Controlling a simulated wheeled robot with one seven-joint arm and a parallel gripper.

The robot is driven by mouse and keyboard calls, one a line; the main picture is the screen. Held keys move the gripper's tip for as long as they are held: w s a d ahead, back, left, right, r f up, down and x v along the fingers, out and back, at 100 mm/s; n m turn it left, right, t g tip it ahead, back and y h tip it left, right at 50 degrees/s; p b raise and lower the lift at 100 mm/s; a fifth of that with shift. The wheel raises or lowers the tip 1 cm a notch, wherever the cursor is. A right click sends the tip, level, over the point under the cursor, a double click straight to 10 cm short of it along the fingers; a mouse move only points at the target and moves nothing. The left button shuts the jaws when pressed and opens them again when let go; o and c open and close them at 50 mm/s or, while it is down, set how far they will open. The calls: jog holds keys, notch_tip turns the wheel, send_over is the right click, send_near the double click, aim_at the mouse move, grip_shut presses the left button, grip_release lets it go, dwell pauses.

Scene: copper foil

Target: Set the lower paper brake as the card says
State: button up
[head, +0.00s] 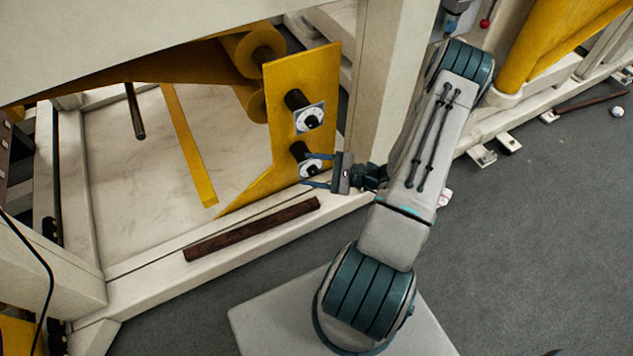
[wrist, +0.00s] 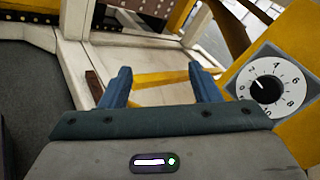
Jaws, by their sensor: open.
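A yellow plate (head: 290,80) carries two white dials with black knobs. The upper dial (head: 316,117) is clear of my gripper. The lower dial (head: 307,172) is partly hidden behind my gripper (head: 318,170), whose blue fingers are open and close to it. In the wrist view my gripper (wrist: 162,84) is open with nothing between the fingertips. A numbered dial (wrist: 285,93) shows right of the fingers, apart from them. Its white pointer mark points left; I cannot tell which of the two dials it is. I cannot make out a card.
A dark brown bar (head: 252,228) lies on the pale frame's front rail, below the plate. A yellow strip (head: 188,145) and a yellow roll (head: 258,47) are behind the plate. A pale post (head: 385,80) stands close to my arm. Grey floor (head: 540,230) is open at right.

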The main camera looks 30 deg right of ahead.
jog(key=d+f+m+t+h+b, duration=0.2)
jog(key=d+f+m+t+h, duration=0.15)
jog(key=f, duration=0.25)
jog(key=d+f+m+t+h+b, duration=0.1)
jog(key=d+f+m+t+h, duration=0.1)
jog(key=f+m, duration=0.3)
jog(key=m+t+h+b, duration=0.2)
jog(key=m+h, duration=0.2)
jog(key=h, duration=0.2)
send_near(315, 173)
jog(key=w+b, duration=0.1)
jog(key=w, duration=0.4)
jog(key=w+a+b, duration=0.1)
jog(key=w, duration=0.2)
jog(key=shift+w+a+r+b, duration=0.1)
jog(key=shift+w+r+b, duration=0.05)
jog(key=shift+r+b, duration=0.15)
jog(key=c, duration=1)
